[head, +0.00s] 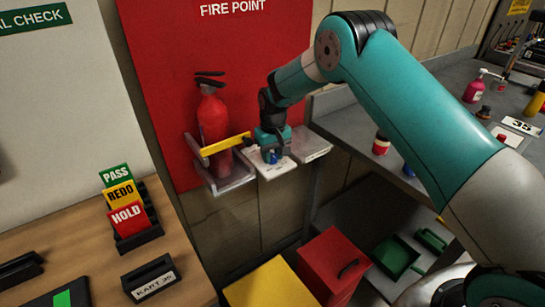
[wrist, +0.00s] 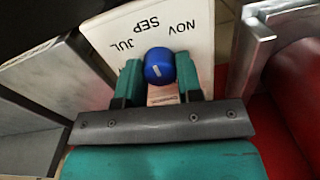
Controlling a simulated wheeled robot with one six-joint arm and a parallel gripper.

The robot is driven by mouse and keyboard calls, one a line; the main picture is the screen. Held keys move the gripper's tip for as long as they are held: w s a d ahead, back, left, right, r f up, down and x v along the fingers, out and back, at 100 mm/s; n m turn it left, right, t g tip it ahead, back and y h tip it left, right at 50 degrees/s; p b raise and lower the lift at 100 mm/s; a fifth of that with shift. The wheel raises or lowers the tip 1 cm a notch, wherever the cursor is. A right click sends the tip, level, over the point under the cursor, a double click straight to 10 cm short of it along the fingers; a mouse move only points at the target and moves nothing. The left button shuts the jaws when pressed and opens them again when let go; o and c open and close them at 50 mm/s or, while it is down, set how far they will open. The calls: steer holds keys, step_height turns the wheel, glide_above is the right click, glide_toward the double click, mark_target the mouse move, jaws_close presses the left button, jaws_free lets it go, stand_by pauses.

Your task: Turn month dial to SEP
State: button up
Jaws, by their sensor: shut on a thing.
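The month dial is a blue knob (wrist: 159,66) with a short white line, on a white plate (wrist: 190,30) printed JUL, SEP and NOV. The letters appear upside down in the wrist view, beyond the knob. The white line shows on the knob's near side, away from SEP; I cannot tell which label it marks. My gripper (wrist: 158,78) is shut on the knob, with one teal finger on each side. In the head view my gripper (head: 271,153) reaches down onto the plate (head: 276,170). Labels nearer the gripper are hidden.
A red fire extinguisher (head: 214,118) stands in a grey bracket with a yellow bar (head: 225,145), left of my gripper. A grey plate (head: 311,147) is close on the right. The red fire-point board (head: 240,50) rises behind.

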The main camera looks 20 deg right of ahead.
mark_target(274, 155)
stand_by(0.3)
steer(key=o, duration=0.9)
steer(key=shift+r, duration=0.1)
steer(key=r, duration=0.5)
steer(key=r+b, duration=0.1)
steer(key=r, duration=0.5)
steer(key=r+b, duration=0.1)
steer(key=r, duration=0.5)
steer(key=shift+d+r, duration=0.15)
steer(key=shift+d, duration=0.1)
